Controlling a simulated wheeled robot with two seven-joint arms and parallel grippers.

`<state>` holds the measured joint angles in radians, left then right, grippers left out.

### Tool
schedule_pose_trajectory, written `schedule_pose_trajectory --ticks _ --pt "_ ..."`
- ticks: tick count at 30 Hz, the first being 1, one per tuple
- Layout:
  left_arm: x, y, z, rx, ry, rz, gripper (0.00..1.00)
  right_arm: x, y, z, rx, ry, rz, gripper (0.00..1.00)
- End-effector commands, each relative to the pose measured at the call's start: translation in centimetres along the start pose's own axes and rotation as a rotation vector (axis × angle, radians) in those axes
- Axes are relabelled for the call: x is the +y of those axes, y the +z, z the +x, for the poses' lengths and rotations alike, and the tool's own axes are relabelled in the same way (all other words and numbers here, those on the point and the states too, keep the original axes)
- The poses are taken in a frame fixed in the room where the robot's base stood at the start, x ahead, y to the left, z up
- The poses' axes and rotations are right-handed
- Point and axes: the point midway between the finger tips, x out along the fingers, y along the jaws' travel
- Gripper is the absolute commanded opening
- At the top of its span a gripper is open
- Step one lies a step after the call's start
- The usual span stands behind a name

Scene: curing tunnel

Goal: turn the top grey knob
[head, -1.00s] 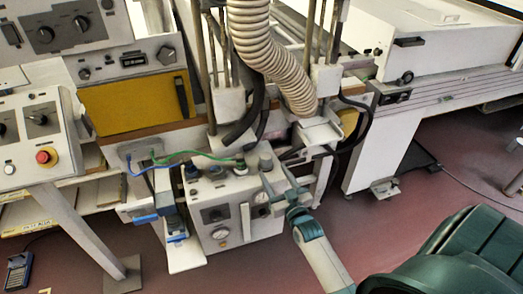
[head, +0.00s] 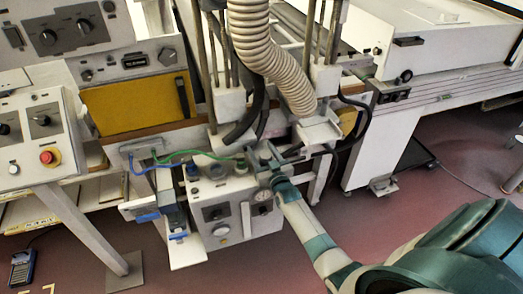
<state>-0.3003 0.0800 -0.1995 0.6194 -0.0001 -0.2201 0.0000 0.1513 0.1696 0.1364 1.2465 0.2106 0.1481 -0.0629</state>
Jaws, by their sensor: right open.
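A white control box (head: 222,190) stands low in the middle, with gauges and dark knobs on its front. Along its top edge are several round fittings, among them a grey one (head: 217,168) and a green-ringed one (head: 240,163). The grey knob at the top right corner of the box (head: 264,154) is partly hidden by my right gripper. My right gripper (head: 268,153) is open, with its fingers at that knob; whether they touch it I cannot tell. My left gripper is not in view.
A ribbed beige hose (head: 252,45) and dark hoses hang just above the box. Blue and green cables (head: 185,154) run across to its top. A console with a red button (head: 47,157) stands at the left. Red floor (head: 400,215) is open at the right.

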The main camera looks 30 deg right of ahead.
Motion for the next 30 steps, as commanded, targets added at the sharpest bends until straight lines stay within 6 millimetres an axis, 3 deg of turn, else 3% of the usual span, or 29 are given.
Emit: schedule_pose_trajectory --ticks 7,12,30 --pt "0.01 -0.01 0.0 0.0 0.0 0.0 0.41 0.02 0.0 0.02 0.0 0.0 0.0 0.55" --pt "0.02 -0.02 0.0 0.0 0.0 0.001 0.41 0.03 0.0 0.01 0.0 0.0 0.0 0.15" --pt "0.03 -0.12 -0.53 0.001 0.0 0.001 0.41 0.57 -0.24 0.1 0.005 0.145 0.005 0.14"
